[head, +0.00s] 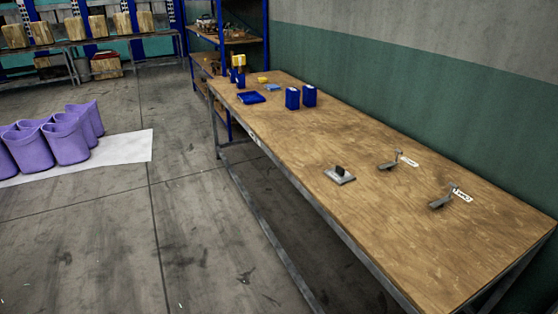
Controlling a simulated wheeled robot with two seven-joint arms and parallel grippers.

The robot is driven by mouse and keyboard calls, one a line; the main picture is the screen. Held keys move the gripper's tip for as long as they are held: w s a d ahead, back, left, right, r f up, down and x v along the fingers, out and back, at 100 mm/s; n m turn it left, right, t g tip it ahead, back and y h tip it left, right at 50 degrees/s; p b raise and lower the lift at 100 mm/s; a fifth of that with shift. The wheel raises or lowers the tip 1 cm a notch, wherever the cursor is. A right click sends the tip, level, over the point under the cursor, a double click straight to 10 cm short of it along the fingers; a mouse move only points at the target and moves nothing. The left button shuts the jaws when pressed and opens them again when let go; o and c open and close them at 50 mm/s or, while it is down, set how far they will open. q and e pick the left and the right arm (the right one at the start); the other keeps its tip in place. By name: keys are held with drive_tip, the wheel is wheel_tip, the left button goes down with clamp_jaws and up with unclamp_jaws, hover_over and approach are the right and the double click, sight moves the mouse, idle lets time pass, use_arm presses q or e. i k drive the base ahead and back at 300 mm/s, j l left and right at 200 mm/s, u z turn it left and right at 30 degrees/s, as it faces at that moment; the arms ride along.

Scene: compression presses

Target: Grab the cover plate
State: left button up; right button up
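A small flat grey plate with a black knob on top, which looks like the cover plate (341,178), lies on the wooden workbench (290,140) near its front edge. To its right on the bench are two small grey metal devices, one nearer the plate (388,166) and one further right (441,203). Each has an upright part and a white label beside it. Neither of my grippers shows in the head view, so what they hold cannot be seen.
Blue boxes (292,99), a blue tray (251,98) and small yellow items stand at the bench's far end. Purple bins (62,142) stand on a white sheet on the floor at left. A blue-framed shelf (228,40) is behind. The floor before the bench is clear.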

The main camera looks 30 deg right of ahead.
sight(338, 174)
drive_tip(key=i+z, duration=0.1)
drive_tip(key=i, duration=0.45)
drive_tip(key=i+j+z, duration=0.15)
drive_tip(key=i, duration=0.4)
drive_tip(key=i+j+z, duration=0.1)
drive_tip(key=i, duration=0.4)
drive_tip(key=i+j+z, duration=0.1)
drive_tip(key=i+z, duration=0.15)
drive_tip(key=z, duration=0.2)
drive_tip(key=i+j+z, duration=0.2)
drive_tip(key=z, duration=0.25)
drive_tip(key=i+j+z, duration=0.25)
drive_tip(key=z, duration=0.2)
drive_tip(key=i+j+z, duration=0.2)
drive_tip(key=j+z, duration=0.25)
drive_tip(key=l, duration=0.1)
